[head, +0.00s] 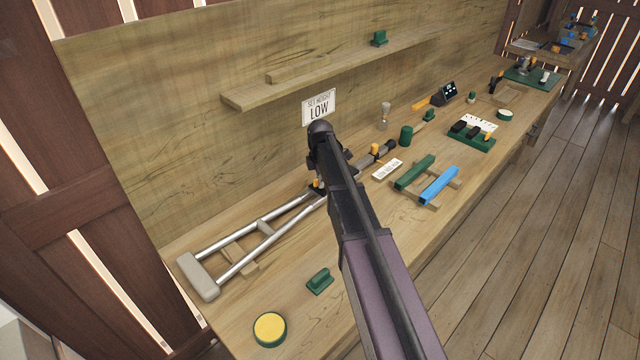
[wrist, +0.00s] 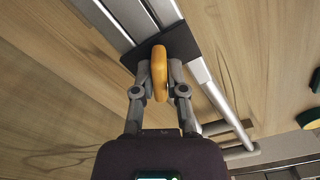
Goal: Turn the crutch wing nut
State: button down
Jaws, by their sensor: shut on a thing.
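The crutch (head: 262,240) lies on the workbench, its pale pad at the lower left and its two metal tubes converging toward my arm. It also shows in the wrist view (wrist: 108,22) as grey metal tubes. The orange wing nut (wrist: 159,75) stands on a dark plate (wrist: 182,46) on the crutch. My gripper (wrist: 160,82) is shut on the wing nut, with one finger on each side of it. In the head view my arm hides part of the crutch and most of the gripper.
A sign reading "SET HEIGHT LOW" (head: 319,107) is on the back panel below a shelf (head: 340,68). A green block (head: 320,281) and a yellow-topped round item (head: 270,328) lie in front of the crutch. Blue (head: 439,186) and green (head: 414,172) bars lie to the right.

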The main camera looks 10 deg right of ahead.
jog(key=shift+n, duration=2)
jog(key=c, duration=0.8)
grip_release()
jog(key=shift+o, duration=0.2)
jog(key=shift+r+p, duration=2.55)
